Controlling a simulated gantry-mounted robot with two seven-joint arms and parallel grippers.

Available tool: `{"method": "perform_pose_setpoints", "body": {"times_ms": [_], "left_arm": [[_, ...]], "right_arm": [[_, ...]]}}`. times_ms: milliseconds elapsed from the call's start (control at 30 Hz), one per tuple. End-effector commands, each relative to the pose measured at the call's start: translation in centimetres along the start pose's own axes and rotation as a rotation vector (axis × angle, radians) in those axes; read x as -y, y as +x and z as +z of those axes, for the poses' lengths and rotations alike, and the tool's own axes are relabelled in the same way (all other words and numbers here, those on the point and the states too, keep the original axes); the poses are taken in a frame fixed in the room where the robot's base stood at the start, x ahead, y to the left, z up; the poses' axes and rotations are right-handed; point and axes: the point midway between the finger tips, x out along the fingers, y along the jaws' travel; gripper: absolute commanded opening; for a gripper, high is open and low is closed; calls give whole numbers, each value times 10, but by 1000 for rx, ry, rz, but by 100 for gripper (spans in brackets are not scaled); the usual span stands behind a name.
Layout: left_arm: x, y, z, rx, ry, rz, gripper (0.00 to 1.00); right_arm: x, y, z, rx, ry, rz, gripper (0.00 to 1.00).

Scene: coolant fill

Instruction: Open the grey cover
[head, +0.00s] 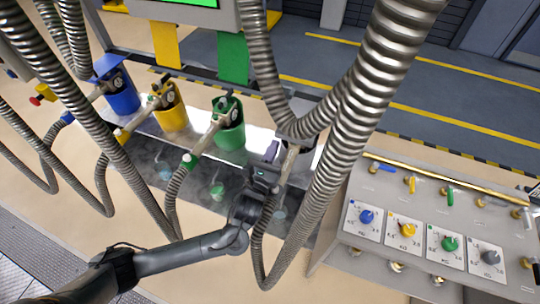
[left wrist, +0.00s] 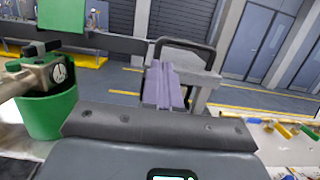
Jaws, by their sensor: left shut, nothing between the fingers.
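The grey station stands right of the green canister in the head view, largely hidden behind ribbed hoses and my left gripper. A grey piece with a black loop handle (left wrist: 187,44) shows just beyond my fingers in the left wrist view; I cannot tell for sure whether it is the grey cover, or whether it is open. My left gripper (head: 272,150) is shut and empty, its lavender fingers (left wrist: 162,85) together and upright in front of that piece. I cannot tell whether they touch it. My right gripper is not in view.
Blue (head: 122,92), yellow (head: 172,108) and green (head: 229,125) canisters with gauges stand in a row to the left. Thick metal hoses hang across the middle. A control panel (head: 435,240) with coloured knobs and levers stands at the right. Floor beyond is clear.

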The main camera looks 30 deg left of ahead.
Motion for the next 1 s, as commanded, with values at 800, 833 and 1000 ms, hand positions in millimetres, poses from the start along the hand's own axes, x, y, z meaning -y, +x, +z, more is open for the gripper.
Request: {"method": "perform_pose_setpoints", "body": {"times_ms": [800, 833, 1000], "left_arm": [[1, 56, 0, -1, -2, -1, 0], [1, 56, 0, -1, -2, -1, 0], [1, 58, 4, -9, -3, -2, 0]], "right_arm": [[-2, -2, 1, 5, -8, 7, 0], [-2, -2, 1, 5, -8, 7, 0], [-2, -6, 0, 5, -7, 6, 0]]}}
